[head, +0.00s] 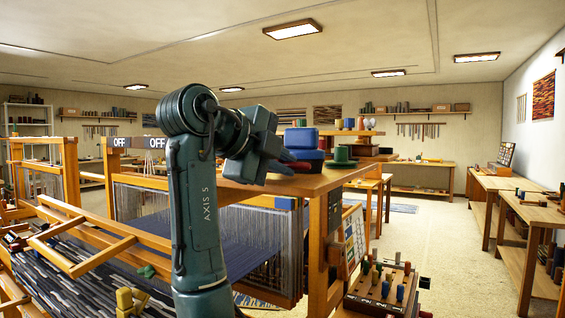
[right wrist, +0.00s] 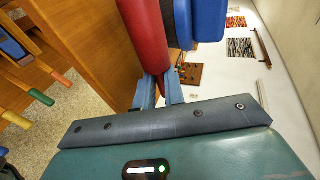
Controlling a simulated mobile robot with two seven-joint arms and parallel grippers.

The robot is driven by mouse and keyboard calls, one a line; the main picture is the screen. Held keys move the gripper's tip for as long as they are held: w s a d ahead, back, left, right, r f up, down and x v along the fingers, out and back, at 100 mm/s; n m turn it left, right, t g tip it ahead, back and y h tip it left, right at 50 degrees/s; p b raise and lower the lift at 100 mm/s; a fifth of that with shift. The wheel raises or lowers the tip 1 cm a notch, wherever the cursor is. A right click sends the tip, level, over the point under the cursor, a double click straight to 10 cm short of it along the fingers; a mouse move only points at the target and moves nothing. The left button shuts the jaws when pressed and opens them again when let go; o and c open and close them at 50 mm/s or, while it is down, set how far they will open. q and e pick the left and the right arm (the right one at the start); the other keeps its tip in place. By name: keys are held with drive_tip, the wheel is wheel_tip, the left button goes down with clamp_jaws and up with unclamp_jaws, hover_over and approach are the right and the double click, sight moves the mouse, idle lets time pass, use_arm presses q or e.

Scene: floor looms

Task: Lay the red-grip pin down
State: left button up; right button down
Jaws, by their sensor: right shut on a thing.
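The red-grip pin (right wrist: 146,35) fills the top middle of the right wrist view, its red handle running up from between my fingers. A small red part of it (head: 299,165) shows just beyond the gripper in the head view. My right gripper (right wrist: 160,92) is shut on the pin; in the head view the gripper (head: 284,160) is at the wooden top (head: 318,181), close to its surface. I cannot tell whether the pin touches the wood. The pin's far end is out of the wrist frame. My left gripper is not in view.
A blue box (head: 301,138) and a green spool (head: 341,153) stand by the gripper on the wooden top. The loom's dark warp (head: 215,235) lies below left. A rack with several coloured-grip pins (head: 382,287) is lower right. Open floor (head: 450,240) lies to the right.

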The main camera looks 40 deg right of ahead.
drive_tip(key=shift+f, duration=0.2)
drive_tip(key=shift+f, duration=0.1)
drive_tip(key=c, duration=1.7)
unclamp_jaws()
drive_tip(key=shift+c, duration=0.2)
drive_tip(key=o, duration=0.3)
drive_tip(key=shift+f, duration=0.1)
drive_tip(key=shift+o, duration=0.2)
drive_tip(key=shift+c, duration=1.1)
drive_tip(key=shift+o, duration=0.2)
drive_tip(key=v, duration=1.3)
drive_tip(key=shift+r, duration=0.2)
